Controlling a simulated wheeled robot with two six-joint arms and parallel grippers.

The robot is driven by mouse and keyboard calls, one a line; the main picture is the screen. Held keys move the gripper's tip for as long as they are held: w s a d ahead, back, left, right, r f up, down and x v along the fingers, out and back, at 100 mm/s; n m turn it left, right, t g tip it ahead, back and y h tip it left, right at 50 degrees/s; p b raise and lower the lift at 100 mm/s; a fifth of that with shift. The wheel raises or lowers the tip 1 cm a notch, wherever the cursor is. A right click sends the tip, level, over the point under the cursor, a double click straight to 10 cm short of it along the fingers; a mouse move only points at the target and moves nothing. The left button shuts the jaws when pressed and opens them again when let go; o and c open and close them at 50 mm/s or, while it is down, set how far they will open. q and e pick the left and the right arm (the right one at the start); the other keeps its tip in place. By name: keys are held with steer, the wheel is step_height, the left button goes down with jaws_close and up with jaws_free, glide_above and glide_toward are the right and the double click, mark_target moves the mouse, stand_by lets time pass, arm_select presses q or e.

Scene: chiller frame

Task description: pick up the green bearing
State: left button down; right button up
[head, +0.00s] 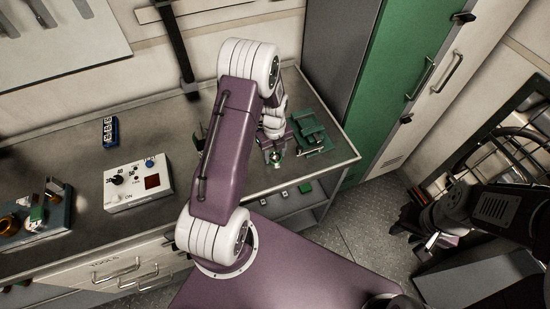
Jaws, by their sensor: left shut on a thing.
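My left arm reaches over the workbench. Its gripper (275,148) points down near the bench's right end and is shut on a small pale-green thing, which looks like the green bearing (276,157). The fingers and my arm cover part of it, and I cannot tell whether it touches the bench. A green fixture (312,138) stands just right of the gripper. My right gripper (436,240) is off to the right, over the floor and away from the bench. It is dark and small, so its jaws are unclear.
A white control box (138,187) stands on the workbench (85,180), with a blue block (110,131) behind it. A blue tray (45,235) with parts is at the far left. A green cabinet door (397,70) rises beyond the right end. A dark rack (515,135) is at right.

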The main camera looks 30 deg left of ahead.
mark_target(275, 156)
arm_select(q)
steer(key=shift+w+r, duration=0.1)
steer(key=shift+r, duration=0.5)
step_height(275, 156, up, 3)
steer(key=shift+b, duration=0.45)
steer(key=s+d+r+b, duration=0.1)
steer(key=s+d+r, duration=0.5)
steer(key=s+d, duration=0.2)
steer(key=shift+s+d+r, duration=0.15)
steer(key=shift+d+r, duration=0.05)
steer(key=shift+r, duration=0.2)
